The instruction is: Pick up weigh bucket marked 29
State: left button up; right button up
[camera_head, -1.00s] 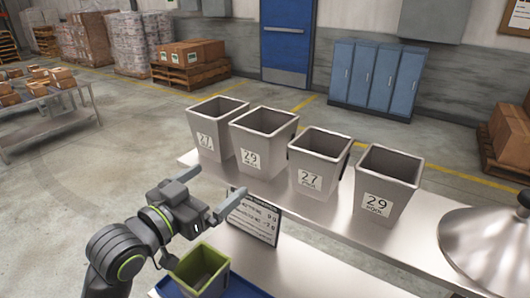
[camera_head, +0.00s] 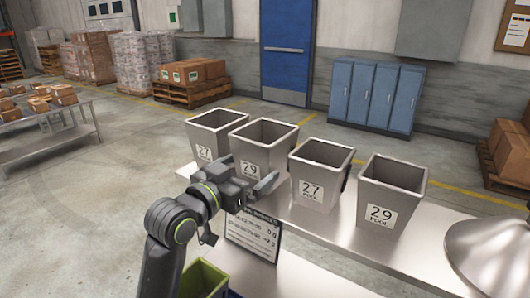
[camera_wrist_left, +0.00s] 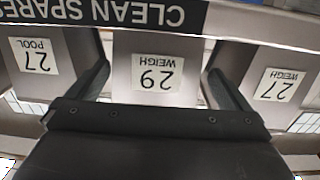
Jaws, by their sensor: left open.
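The grey weigh bucket marked 29 (camera_head: 273,158) stands on the bench, second from the left in a row of similar buckets. Its label reads "29 WEIGH" upside down in the left wrist view (camera_wrist_left: 158,72). My left gripper (camera_head: 250,178) is open and empty in front of this bucket, covering part of its lower front. In the left wrist view the two fingers (camera_wrist_left: 160,88) show on either side of the bucket's face; whether they touch it I cannot tell. My right gripper is not in view.
A 27 bucket (camera_head: 208,142) stands left of it; a 27 POOL bucket (camera_head: 322,178) and a 29 POOL bucket (camera_head: 390,195) stand right. A display sign (camera_head: 252,242) and a green bin (camera_head: 203,280) are nearer. A metal dome (camera_head: 490,250) is at right.

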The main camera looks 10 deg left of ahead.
pick_arm(q)
jog(key=shift+w+d+r, duration=0.15)
jog(key=shift+w+d, duration=0.1)
jog(key=shift+w, duration=0.15)
jog(key=p+x, duration=0.1)
jog(key=x, duration=0.2)
jog(key=shift+d+p, duration=0.2)
jog(key=shift+p, duration=0.2)
jog(key=shift+w+d, duration=0.15)
jog(key=shift+w, duration=0.25)
jog(key=c, duration=1.1)
jog(key=shift+c, duration=0.3)
